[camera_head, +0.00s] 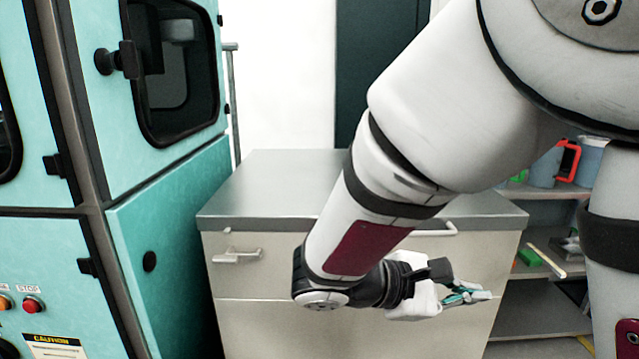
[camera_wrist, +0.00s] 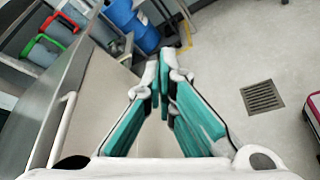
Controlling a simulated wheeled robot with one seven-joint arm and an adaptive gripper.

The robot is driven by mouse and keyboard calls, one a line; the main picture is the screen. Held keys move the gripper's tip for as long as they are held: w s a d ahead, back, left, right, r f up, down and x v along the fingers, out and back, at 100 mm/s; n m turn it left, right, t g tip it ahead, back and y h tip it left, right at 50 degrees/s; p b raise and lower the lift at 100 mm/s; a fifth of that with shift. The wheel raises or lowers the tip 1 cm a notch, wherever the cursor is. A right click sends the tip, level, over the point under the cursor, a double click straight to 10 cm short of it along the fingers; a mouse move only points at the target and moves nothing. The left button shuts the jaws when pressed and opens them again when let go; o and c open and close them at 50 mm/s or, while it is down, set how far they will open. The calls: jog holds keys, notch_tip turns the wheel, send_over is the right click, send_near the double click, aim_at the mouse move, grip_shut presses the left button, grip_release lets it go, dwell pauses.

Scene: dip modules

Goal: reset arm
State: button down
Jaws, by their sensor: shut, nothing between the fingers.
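My gripper (camera_head: 484,296) is in front of a low cabinet (camera_head: 228,277) in the head view, pointing to the right. In the wrist view my gripper (camera_wrist: 162,68) shows its two teal-lined fingers meeting at the tips. It is shut with nothing between the fingers. My arm comes down from the upper right and bends at the wrist in front of the cabinet. No object is in my gripper's hold.
A teal machine (camera_head: 170,240) with a dark window stands at the left. Shelves (camera_head: 540,310) with jugs and small items are at the right. The wrist view shows blue containers (camera_wrist: 130,22), a floor drain (camera_wrist: 262,97) and clear grey floor.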

jog(key=s+d+m+g+y, duration=0.2)
jog(key=s+m+y, duration=0.15)
jog(key=s, duration=0.35)
jog(key=s+d+m+g+y, duration=0.3)
jog(key=s+m, duration=0.1)
jog(key=s, duration=0.4)
jog(key=s+a+m+t+y, duration=0.3)
jog(key=s+a+m+y, duration=0.35)
jog(key=s+a, duration=0.2)
notch_tip(320, 180, up, 18)
jog(key=n+t+p, duration=0.1)
jog(key=t+p, duration=0.2)
jog(key=p, duration=1.2)
jog(key=shift+d+y+p, duration=0.4)
jog(key=shift+d, duration=0.05)
jog(key=shift+r, duration=0.1)
